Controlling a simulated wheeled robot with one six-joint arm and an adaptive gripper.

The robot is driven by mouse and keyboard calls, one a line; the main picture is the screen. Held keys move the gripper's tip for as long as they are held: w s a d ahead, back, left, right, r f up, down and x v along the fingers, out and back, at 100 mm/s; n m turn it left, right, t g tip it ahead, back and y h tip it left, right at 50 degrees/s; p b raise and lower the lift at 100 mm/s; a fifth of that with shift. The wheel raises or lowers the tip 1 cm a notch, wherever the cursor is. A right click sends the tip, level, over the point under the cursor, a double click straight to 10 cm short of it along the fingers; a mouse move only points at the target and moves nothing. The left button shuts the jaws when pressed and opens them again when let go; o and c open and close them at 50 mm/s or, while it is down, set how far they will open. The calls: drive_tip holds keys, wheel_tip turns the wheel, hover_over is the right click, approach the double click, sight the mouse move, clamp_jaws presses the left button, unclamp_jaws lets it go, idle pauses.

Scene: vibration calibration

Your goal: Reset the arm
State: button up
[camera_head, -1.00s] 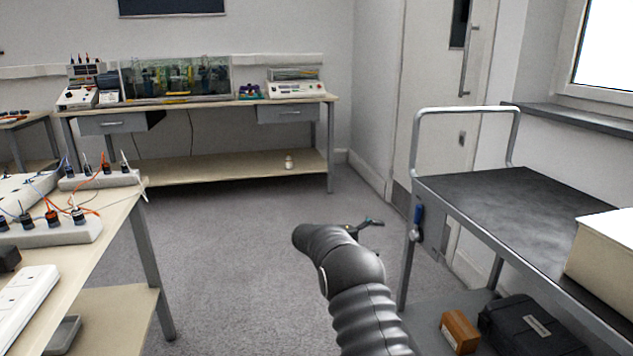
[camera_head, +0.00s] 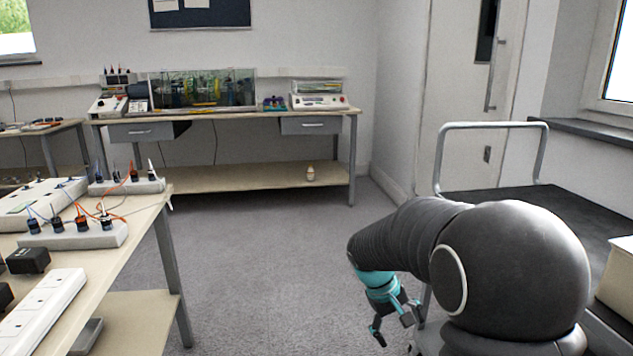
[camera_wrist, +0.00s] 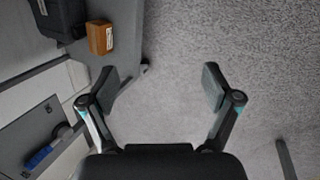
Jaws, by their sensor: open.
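My arm (camera_head: 420,240) reaches in from the lower right in the head view and bends down. My gripper (camera_head: 392,322) hangs past a teal wrist section, pointing down over the carpet, in front of the dark-topped trolley. In the wrist view my gripper (camera_wrist: 160,85) is open, its two fingers wide apart, with only bare grey carpet between them. Nothing is held.
The trolley (camera_head: 560,205) stands at the right; a brown box (camera_wrist: 100,37) and a black case (camera_wrist: 63,18) lie on its lower shelf. A workbench (camera_head: 145,225) with sockets is at the left. A back bench (camera_head: 240,115) holds equipment. Carpet between is clear.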

drive_tip(key=s+a+r+m+t+y, duration=0.1)
drive_tip(key=s+r, duration=0.3)
drive_tip(key=s, duration=0.4)
drive_tip(key=s+r+m+t+y, duration=0.1)
drive_tip(key=s+r, duration=0.3)
drive_tip(key=s, duration=0.4)
drive_tip(key=s+a+r+m+t+y, duration=0.1)
drive_tip(key=s+r+t+y, duration=0.1)
drive_tip(key=s, duration=0.7)
drive_tip(key=shift+a+r+m+t+y, duration=0.3)
drive_tip(key=shift+r+m+t, duration=0.1)
drive_tip(key=shift+r+t, duration=0.45)
